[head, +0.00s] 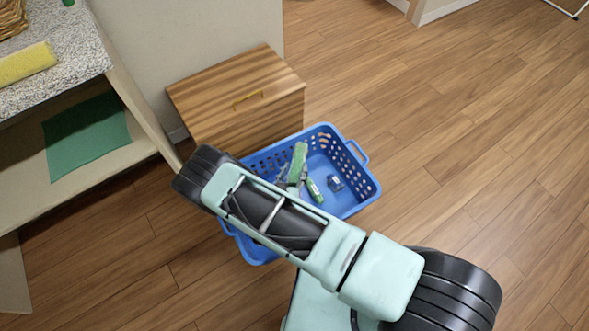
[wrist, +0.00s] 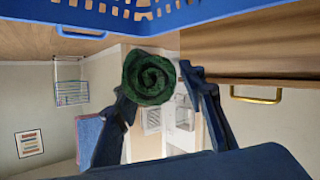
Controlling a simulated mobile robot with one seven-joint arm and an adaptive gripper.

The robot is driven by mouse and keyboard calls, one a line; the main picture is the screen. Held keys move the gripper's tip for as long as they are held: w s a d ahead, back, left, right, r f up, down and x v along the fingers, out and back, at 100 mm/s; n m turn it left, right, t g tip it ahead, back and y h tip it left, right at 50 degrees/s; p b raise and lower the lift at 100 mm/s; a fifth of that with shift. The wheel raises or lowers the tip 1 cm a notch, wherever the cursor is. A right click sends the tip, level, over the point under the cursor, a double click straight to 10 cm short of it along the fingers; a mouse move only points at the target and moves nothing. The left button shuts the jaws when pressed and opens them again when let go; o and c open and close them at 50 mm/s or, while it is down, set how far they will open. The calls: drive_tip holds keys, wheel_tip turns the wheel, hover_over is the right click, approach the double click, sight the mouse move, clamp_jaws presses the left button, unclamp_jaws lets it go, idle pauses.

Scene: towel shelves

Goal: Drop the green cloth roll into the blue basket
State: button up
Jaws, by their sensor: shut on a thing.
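The green cloth roll (head: 298,161) is held in my gripper (head: 293,178), over the blue basket (head: 357,207) in the head view. In the wrist view the roll (wrist: 150,78) shows its spiral end between the two dark fingers of my gripper (wrist: 160,92), which is shut on it. The basket has perforated walls and stands on the floor; its rim also crosses the top of the wrist view (wrist: 200,14). My arm hides the basket's near left part. The height of the roll above the basket floor is hard to tell.
A shelf unit at left holds a yellow roll (head: 26,63) and a flat green cloth (head: 85,133). Floor at right is clear.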

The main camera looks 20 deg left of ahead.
sight(295, 168)
drive_tip(key=shift+f+b, duration=0.95)
drive_tip(key=shift+f, duration=0.85)
drive_tip(key=o, duration=1.2)
drive_tip(key=shift+o, duration=0.2)
drive_tip(key=shift+r, duration=0.1)
wheel_tip(295, 168, up, 10)
drive_tip(key=shift+f, duration=0.1)
